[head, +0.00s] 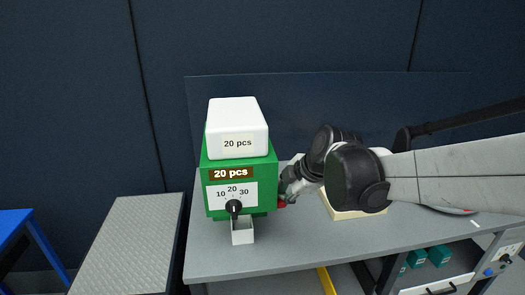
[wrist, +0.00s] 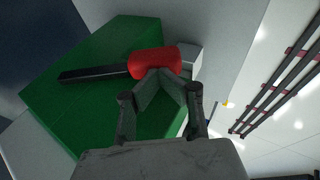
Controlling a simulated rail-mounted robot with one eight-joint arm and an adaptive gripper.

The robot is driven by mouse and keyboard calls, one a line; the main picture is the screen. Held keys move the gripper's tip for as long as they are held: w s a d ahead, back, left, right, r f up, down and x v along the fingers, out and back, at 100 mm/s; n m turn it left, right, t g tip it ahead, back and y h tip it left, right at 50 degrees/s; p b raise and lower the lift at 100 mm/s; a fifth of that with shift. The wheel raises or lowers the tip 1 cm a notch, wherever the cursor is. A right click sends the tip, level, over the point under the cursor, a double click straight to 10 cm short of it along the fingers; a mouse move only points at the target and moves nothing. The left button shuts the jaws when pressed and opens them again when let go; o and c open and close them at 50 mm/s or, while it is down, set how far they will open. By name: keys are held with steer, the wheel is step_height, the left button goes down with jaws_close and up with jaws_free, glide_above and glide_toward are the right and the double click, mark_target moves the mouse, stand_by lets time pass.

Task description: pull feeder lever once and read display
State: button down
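The feeder is a green box (head: 263,172) with a white top (head: 237,115) marked "20 pcs". Its brown display (head: 231,173) reads "20 pcs". Below it, a black dial (head: 234,207) points up to 20 on a scale of 10, 20, 30. A small light cup (head: 243,234) stands under the front. In the wrist view, a black lever arm (wrist: 95,73) ends in a red knob (wrist: 153,61). My gripper (wrist: 160,76) is shut, its fingertips close together against the red knob; I cannot tell if part of it is between them.
The feeder stands on a grey bench (head: 310,255). A cream tray (head: 343,213) is behind my arm at the right. Teal boxes (head: 439,255) sit under the bench. A grey ramp-like panel (head: 125,245) and a blue stand (head: 15,225) are at the left.

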steer(key=a+p+v, duration=0.1)
steer(key=p+v, duration=0.2)
steer(key=v, duration=1)
steer(key=shift+r, duration=0.6)
steer(key=shift+s, duration=0.15)
steer(key=s+d+f+m+h, duration=0.2)
steer(key=s+d+f+m, duration=0.1)
steer(key=s+m, duration=0.4)
steer(key=s+d+f+m+t+h+b, duration=0.1)
steer(key=s+f+m, duration=0.5)
steer(key=m, duration=0.6)
steer(key=s+d+h, duration=0.1)
steer(key=d, duration=0.1)
steer(key=shift+s+d+f+m+b, duration=0.2)
steer(key=shift+s+d+m+b, duration=0.1)
steer(key=shift+s+d+m, duration=0.1)
